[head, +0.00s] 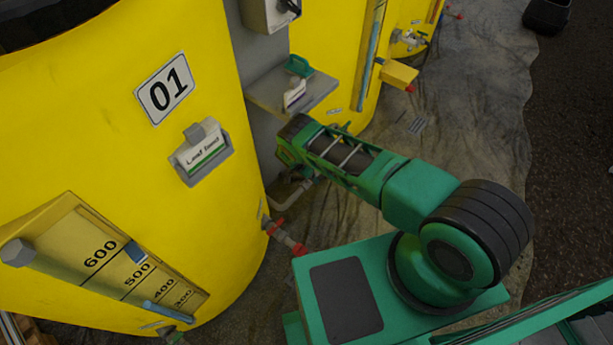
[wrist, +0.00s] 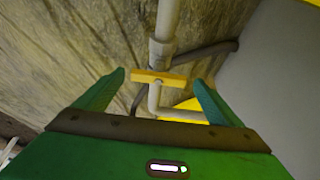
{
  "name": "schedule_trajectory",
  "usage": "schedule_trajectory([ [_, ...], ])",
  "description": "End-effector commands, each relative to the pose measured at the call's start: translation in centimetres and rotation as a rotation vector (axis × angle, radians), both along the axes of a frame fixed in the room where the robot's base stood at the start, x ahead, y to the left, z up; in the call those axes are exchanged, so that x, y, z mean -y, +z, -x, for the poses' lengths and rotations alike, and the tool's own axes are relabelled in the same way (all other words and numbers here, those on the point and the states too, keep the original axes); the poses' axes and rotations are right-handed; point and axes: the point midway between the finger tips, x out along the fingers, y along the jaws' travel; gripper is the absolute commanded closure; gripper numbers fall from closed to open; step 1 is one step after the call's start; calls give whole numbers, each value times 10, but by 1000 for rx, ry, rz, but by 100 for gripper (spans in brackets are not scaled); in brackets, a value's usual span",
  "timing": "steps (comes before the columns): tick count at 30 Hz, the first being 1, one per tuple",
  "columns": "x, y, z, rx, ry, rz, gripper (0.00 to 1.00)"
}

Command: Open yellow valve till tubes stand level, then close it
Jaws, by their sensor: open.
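The yellow valve handle (wrist: 150,77) lies crosswise on a grey pipe in the wrist view. My gripper (wrist: 159,80) is open, with its green fingers on either side of the handle and a gap on both sides. I cannot tell how deep the handle sits between them. In the head view my arm hides the valve and the fingers. The sight tube (head: 80,283) on tank 01 (head: 215,90) is blue only in its lower part, around the 300 to 400 marks. The second tank's sight tube (head: 374,45) shows blue over much of its visible length.
A red-handled tap (head: 287,238) sticks out low beside tank 01. A grey shelf (head: 318,92) with a green-handled item (head: 299,66) stands above my arm's end. A yellow box with a red tip (head: 399,74) juts from the second tank. The ground sheet at right is mostly clear.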

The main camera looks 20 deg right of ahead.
Motion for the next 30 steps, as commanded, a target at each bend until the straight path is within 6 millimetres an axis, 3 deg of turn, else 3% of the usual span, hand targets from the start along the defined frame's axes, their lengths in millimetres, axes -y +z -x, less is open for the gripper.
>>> schedule_trajectory([
  [2, 0, 0, 0, 0, 0, 0, 13],
  [7, 0, 0, 0, 0, 0, 0, 52],
  [20, 0, 1, 0, 3, 67, -2, 52],
  [30, 3, 2, 1, 5, 326, -2, 52],
])
